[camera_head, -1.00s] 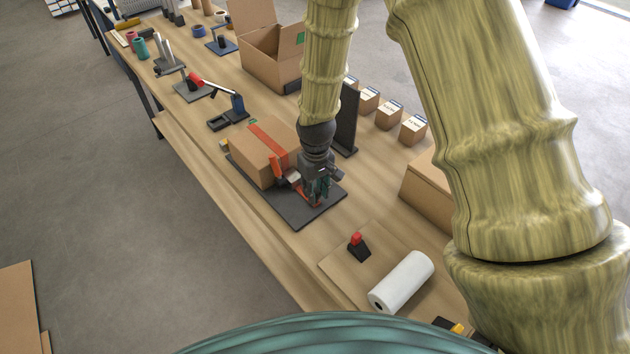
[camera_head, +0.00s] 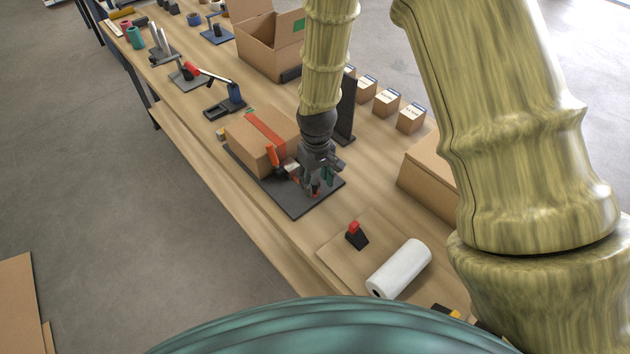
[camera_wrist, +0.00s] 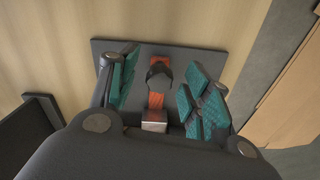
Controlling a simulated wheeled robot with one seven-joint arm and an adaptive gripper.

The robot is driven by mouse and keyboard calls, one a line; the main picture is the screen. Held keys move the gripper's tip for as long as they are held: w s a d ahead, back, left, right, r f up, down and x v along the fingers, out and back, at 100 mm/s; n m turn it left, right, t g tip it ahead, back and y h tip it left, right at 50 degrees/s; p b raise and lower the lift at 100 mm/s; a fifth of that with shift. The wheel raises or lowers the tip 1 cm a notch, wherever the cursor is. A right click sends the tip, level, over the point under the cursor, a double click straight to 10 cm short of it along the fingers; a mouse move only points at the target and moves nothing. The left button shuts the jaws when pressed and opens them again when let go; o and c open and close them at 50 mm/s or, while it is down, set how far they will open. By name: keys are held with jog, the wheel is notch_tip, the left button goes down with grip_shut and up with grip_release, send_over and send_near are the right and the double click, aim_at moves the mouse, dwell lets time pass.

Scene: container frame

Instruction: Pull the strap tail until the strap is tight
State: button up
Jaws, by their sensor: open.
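A brown carton (camera_head: 250,143) sits on a dark base plate (camera_head: 294,207) on the bench. An orange-red strap (camera_head: 266,133) runs over its top and down to a buckle at its near side, partly hidden by my gripper. The wrist view shows the silver buckle (camera_wrist: 154,121) and the orange strap tail (camera_wrist: 159,98) running away from it over the plate. A dark rounded end piece (camera_wrist: 159,74) is on the tail. My gripper (camera_wrist: 163,85) is open, its teal-padded fingers on either side of the tail, with visible gaps. The gripper also shows in the head view (camera_head: 318,187).
A dark upright plate (camera_head: 346,108) stands close behind my gripper. Several small boxes (camera_head: 387,102) and a larger carton (camera_head: 428,175) stand to the right. A white roll (camera_head: 402,267) and a red-topped black item (camera_head: 356,236) lie nearer me.

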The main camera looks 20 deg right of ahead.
notch_tip(320, 180, up, 12)
dwell(0.6)
jog(key=shift+f, duration=0.1)
dwell(0.4)
